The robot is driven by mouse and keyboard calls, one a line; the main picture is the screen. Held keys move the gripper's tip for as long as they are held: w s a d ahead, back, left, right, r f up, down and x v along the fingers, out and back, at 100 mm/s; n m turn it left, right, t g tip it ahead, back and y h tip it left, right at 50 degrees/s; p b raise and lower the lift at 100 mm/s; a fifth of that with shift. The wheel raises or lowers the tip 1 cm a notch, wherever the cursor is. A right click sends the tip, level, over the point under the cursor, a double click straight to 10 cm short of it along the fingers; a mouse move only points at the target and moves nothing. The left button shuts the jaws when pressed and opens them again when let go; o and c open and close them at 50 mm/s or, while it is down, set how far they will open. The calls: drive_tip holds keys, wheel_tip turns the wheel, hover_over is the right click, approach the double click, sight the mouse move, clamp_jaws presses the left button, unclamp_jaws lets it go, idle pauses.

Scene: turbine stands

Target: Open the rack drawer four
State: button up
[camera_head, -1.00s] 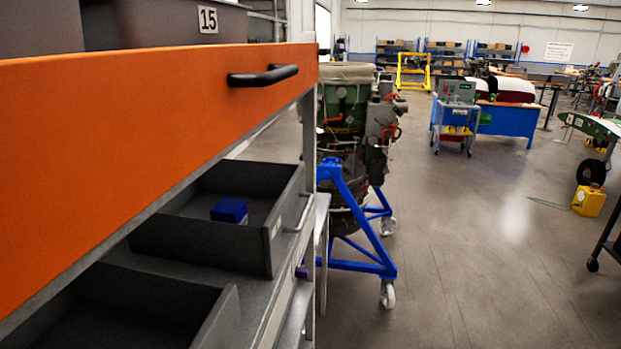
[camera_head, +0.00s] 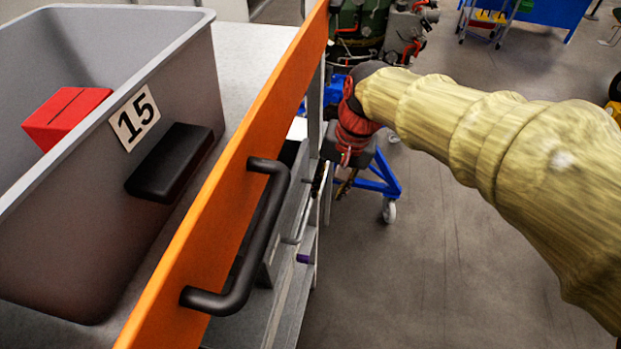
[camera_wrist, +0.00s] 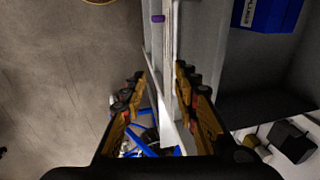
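The rack has an orange drawer front (camera_head: 235,160) with a black bar handle (camera_head: 245,240), seen close in the head view. Lower on the rack, a thin grey handle (camera_head: 303,212) shows beyond the orange front. No number four is readable on any drawer. My gripper (camera_head: 343,186) hangs beside the rack's right side, near the lower handle and past the black one. In the wrist view my gripper (camera_wrist: 160,72) has its fingers spread, with pale rack edges or bars seen between them. I cannot tell whether anything touches the fingers.
A grey bin (camera_head: 75,235) labelled 15 holds a red box (camera_head: 65,118). A blue box (camera_wrist: 268,14) lies in a dark bin in the wrist view. A blue wheeled stand (camera_head: 385,180) is behind my gripper. Floor (camera_head: 420,270) right of the rack is clear.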

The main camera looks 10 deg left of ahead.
sight(309, 205)
drive_tip(key=shift+g, duration=0.3)
drive_tip(key=a+f, duration=0.1)
drive_tip(key=f, duration=0.1)
drive_tip(key=a+f+p, duration=0.1)
drive_tip(key=a+f, duration=0.1)
drive_tip(key=a+f+p, duration=0.1)
drive_tip(key=f, duration=0.2)
drive_tip(key=shift+w+a, duration=0.15)
drive_tip(key=shift+w, duration=0.2)
drive_tip(key=c, duration=0.7)
clamp_jaws()
